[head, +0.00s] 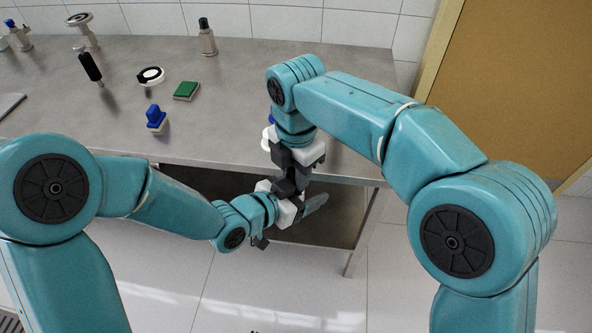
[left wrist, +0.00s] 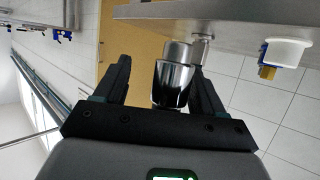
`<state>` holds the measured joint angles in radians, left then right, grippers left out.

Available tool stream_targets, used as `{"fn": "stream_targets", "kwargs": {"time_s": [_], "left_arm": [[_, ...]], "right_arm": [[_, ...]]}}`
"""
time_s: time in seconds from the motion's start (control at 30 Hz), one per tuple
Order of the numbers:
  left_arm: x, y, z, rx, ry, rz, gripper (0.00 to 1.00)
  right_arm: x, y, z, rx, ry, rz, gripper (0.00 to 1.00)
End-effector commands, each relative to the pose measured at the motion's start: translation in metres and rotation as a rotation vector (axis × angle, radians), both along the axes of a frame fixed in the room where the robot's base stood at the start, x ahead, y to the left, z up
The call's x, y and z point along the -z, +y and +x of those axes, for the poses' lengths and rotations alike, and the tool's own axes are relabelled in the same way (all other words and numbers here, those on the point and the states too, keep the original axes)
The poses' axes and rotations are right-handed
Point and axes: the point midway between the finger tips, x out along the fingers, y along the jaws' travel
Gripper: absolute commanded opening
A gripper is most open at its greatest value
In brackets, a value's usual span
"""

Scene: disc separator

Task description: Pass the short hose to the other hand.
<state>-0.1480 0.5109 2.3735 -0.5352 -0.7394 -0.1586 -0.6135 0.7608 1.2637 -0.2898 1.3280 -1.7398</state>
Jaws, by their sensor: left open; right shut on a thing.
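The short hose shows as a shiny metal cylinder (left wrist: 172,84) in the left wrist view. It lies between the two dark fingers of my left gripper (left wrist: 160,72), which is open around it with a gap showing. In the head view my right gripper (head: 291,168) points down at the table's front edge and is shut on the hose. My left gripper (head: 289,190) is just below it, close against it. The fingers hide most of the hose in the head view. A grey-green piece (head: 316,203) sticks out to the right there; I cannot tell what it is.
The table edge is close behind both grippers. A lower shelf (head: 200,190) lies beneath.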

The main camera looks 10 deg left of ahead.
Motion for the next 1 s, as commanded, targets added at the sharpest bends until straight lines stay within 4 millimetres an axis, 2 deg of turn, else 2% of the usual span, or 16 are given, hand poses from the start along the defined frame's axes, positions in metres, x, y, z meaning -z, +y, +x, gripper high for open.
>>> {"fn": "stream_targets", "kwargs": {"time_s": [0.43, 0.6, 0.67, 0.77, 0.9, 1.0], "left_arm": [[-0.026, 0.042, -0.046, -0.002, -0.002, -0.001, 0.7], [-0.015, 0.057, -0.048, -0.079, 0.094, 0.001, 0.7], [0.006, 0.064, -0.048, -0.148, 0.198, -0.002, 0.7], [0.056, 0.076, -0.056, -0.262, 0.407, -0.007, 0.7], [0.134, 0.089, -0.089, -0.413, 0.724, -0.004, 0.7], [0.181, 0.093, -0.121, -0.498, 0.922, 0.004, 0.7]], "right_arm": [[0.0, 0.0, 0.0, 0.0, 0.001, -0.001, 0.0], [0.0, 0.0, 0.0, 0.0, 0.001, -0.001, 0.0], [0.0, 0.0, 0.0, 0.0, 0.001, -0.001, 0.0], [0.0, 0.0, 0.0, 0.0, 0.001, -0.001, 0.0], [0.0, 0.0, 0.0, 0.0, 0.001, -0.001, 0.0], [0.0, 0.0, 0.0, 0.0, 0.001, -0.001, 0.0]]}}
